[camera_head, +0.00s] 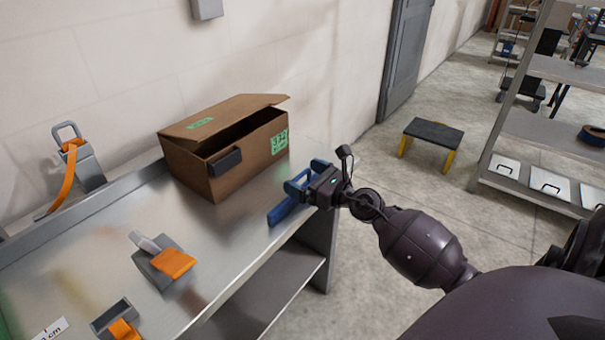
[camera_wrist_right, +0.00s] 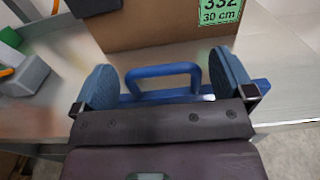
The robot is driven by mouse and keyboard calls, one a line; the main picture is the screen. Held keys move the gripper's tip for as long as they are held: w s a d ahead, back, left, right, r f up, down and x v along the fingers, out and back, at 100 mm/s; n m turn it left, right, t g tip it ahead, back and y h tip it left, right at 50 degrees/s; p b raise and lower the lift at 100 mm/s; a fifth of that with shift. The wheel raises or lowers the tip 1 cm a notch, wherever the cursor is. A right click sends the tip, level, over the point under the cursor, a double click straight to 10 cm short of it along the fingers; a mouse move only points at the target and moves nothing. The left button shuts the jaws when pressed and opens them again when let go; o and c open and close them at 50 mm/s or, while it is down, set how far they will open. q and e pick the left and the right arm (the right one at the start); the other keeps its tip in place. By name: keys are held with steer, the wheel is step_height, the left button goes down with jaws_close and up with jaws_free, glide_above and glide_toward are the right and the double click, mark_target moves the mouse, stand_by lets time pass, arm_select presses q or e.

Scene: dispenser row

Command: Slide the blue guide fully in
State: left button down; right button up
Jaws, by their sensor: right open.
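The blue guide (camera_head: 283,209) is a long blue bar with a loop handle at the right part of the metal bench, in front of the cardboard box. Its loop handle shows in the right wrist view (camera_wrist_right: 163,71). My right gripper (camera_head: 307,178) is at the guide; in the wrist view its two blue fingertips (camera_wrist_right: 165,88) stand apart on either side of the handle, with gaps between. The gripper's body hides part of the guide in both views. How far the guide is in cannot be told. My left gripper is not in view.
The cardboard box (camera_head: 218,176) with its lid ajar stands behind the guide on the metal bench (camera_head: 212,245). Grey-and-orange dispensers (camera_head: 165,264) stand to the left. A step stool (camera_head: 434,131) and a shelf rack (camera_head: 550,128) are on the floor to the right.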

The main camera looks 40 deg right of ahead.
steer(key=shift+x, duration=0.8)
